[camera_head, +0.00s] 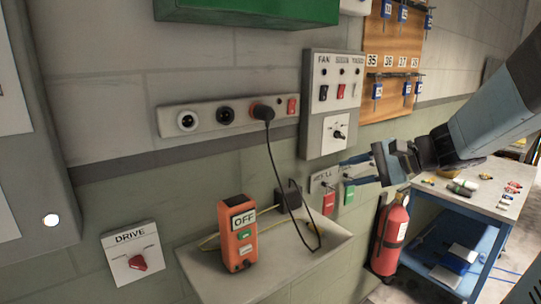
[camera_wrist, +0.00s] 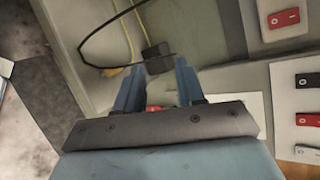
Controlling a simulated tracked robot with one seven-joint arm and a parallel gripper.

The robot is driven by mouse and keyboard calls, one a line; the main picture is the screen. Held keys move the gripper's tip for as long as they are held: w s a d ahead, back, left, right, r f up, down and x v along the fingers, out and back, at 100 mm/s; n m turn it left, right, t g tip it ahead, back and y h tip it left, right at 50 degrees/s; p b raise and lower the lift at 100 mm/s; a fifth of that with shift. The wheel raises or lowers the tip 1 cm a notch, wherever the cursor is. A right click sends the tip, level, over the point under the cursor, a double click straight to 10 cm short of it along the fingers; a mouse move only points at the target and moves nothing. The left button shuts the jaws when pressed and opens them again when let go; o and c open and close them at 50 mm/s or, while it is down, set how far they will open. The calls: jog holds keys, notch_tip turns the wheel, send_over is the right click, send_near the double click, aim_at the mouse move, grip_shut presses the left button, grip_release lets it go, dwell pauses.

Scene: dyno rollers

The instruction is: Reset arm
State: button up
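My gripper (camera_head: 346,173) is at the right of the head view, in front of the wall panels, with its blue fingers pointing left. In the wrist view the two fingers (camera_wrist: 158,82) stand apart with an empty gap between them. The gripper looks clear of the wall, but I cannot tell the exact distance. My arm comes in from the right edge. Part of the label plate behind the fingers is hidden.
A switch box (camera_head: 333,105) and a socket strip (camera_head: 228,115) with a plugged black cord are on the wall. An orange OFF box (camera_head: 238,235) stands on a shelf (camera_head: 280,262). A fire extinguisher (camera_head: 390,235) and a bench (camera_head: 470,205) are at right.

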jog(key=s+a+f+n+g+h, duration=0.1)
jog(key=s+f+n+g+h, duration=0.15)
jog(key=s+n+h, duration=0.45)
jog(key=s+d+r+n+t+h, duration=0.2)
jog(key=s+d+n+h, duration=0.1)
jog(key=s, duration=0.4)
jog(key=shift+s+d+h, duration=0.25)
jog(key=shift+d+h, duration=0.25)
jog(key=shift+d, duration=0.6)
jog(key=shift+c, duration=0.9)
